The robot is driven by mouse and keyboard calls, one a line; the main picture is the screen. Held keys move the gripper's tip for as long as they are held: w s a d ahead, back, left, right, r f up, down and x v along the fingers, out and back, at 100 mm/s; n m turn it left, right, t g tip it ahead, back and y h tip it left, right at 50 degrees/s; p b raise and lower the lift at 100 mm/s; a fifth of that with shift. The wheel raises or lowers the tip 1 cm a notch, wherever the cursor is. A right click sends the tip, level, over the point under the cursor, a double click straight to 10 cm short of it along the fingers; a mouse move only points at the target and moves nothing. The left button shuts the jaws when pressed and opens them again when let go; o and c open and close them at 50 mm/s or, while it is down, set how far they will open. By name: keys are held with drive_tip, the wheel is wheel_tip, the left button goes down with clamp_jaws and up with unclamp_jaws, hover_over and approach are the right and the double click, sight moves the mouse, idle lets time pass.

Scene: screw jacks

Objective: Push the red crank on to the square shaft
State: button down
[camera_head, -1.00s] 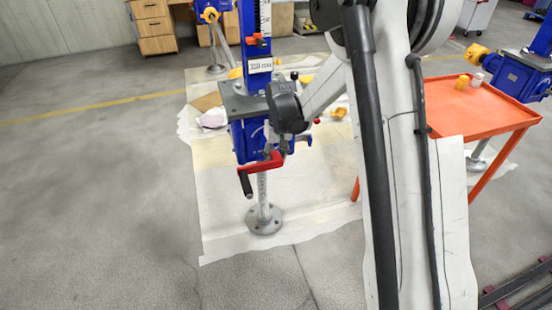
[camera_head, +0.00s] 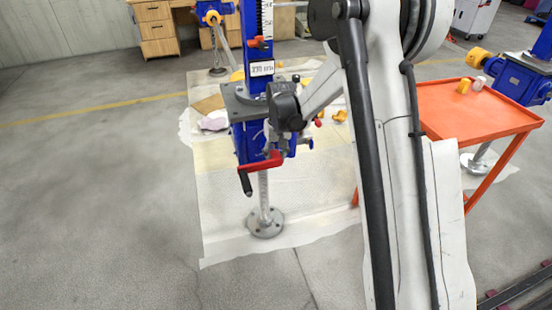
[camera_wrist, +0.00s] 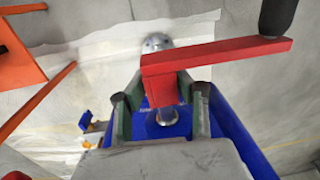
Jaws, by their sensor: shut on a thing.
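The red crank (camera_head: 261,162), with a dark handle, is in front of the blue screw jack (camera_head: 248,138) in the head view. In the wrist view the red crank (camera_wrist: 215,55) has its arm reaching right to the dark handle (camera_wrist: 278,17). Its hub is between the two fingers of my gripper (camera_wrist: 160,98), which is shut on it. The blue jack housing (camera_wrist: 175,128) lies right behind the hub, with a round metal end (camera_wrist: 164,117) showing below it. The square shaft is not clearly visible, and I cannot tell how far the hub is on it.
The jack stands on a grey post with a round flange (camera_head: 265,224) on a pale sheet (camera_head: 215,225). An orange tray table (camera_head: 475,122) with small yellow and white items is at right. Another blue jack (camera_head: 515,80) stands beyond it. The floor at left is clear.

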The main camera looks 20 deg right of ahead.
drive_tip(key=shift+w, duration=1.35)
drive_tip(key=shift+s, duration=0.15)
drive_tip(key=shift+s+b, duration=0.4)
drive_tip(key=shift+s, duration=1.5)
drive_tip(key=shift+d, duration=0.1)
drive_tip(key=shift+r+y, duration=0.3)
drive_tip(key=shift+y, duration=0.4)
drive_tip(key=shift+f+b, duration=0.4)
drive_tip(key=shift+b, duration=0.25)
idle(0.6)
drive_tip(key=shift+w, duration=1.95)
idle(0.4)
